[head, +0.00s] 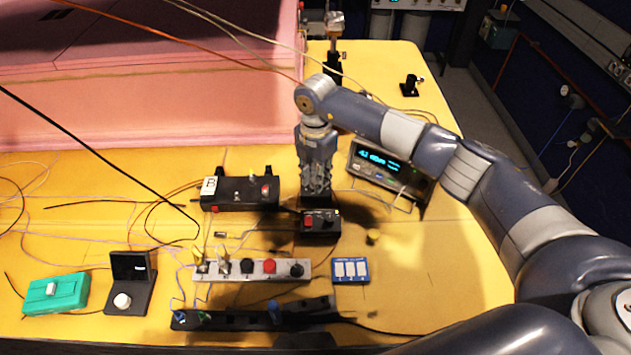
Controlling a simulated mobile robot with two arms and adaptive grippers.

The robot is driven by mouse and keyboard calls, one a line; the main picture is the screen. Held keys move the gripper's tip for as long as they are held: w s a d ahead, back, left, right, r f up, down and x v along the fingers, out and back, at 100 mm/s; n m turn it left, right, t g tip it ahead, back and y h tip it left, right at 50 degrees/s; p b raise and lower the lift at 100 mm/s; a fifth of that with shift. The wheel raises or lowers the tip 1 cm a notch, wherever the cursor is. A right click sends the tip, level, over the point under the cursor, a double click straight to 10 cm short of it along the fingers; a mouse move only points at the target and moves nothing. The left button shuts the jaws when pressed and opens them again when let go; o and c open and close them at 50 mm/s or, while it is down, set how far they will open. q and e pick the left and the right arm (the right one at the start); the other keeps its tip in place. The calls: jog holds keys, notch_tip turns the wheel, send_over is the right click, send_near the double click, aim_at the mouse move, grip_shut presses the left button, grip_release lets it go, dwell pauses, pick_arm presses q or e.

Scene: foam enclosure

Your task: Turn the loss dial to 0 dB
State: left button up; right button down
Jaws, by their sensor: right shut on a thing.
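My right gripper (315,198) points straight down over a small black box (321,225) near the middle of the table. Its fingers are shut on the loss dial at the back of this box. The fingers hide the dial, so its pointer and scale cannot be read. A small red part shows on the box's front. A meter (388,172) with a lit blue-green display stands tilted to the right of the gripper; its reading looks like about 4 dBm, but the digits are too small to be sure. My left gripper is not in view.
A black box marked B (240,193) stands left of the gripper. In front are a grey strip with several knobs (252,270), a blue switch box (350,271), a black rail (250,318) and a teal box (56,294). Loose cables cross the yellow table (455,290). Pink foam (150,110) rises behind.

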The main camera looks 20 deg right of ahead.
jog(key=n+b, duration=0.6)
jog(key=n, duration=0.1)
jog(key=shift+f, duration=0.1)
jog(key=n+b, duration=0.4)
jog(key=n, duration=0.2)
jog(key=shift+d+n+b, duration=0.1)
jog(key=shift+n+b, duration=0.2)
jog(key=shift+n, duration=0.1)
jog(key=n+b, duration=0.3)
jog(key=n, duration=0.3)
jog(key=n+b, duration=0.1)
jog(key=n, duration=0.3)
jog(key=shift+w+r, duration=0.1)
jog(key=shift+r, duration=0.15)
jog(key=shift+n+b, duration=0.3)
jog(key=c, duration=1.4)
grip_release()
jog(key=shift+o, duration=0.2)
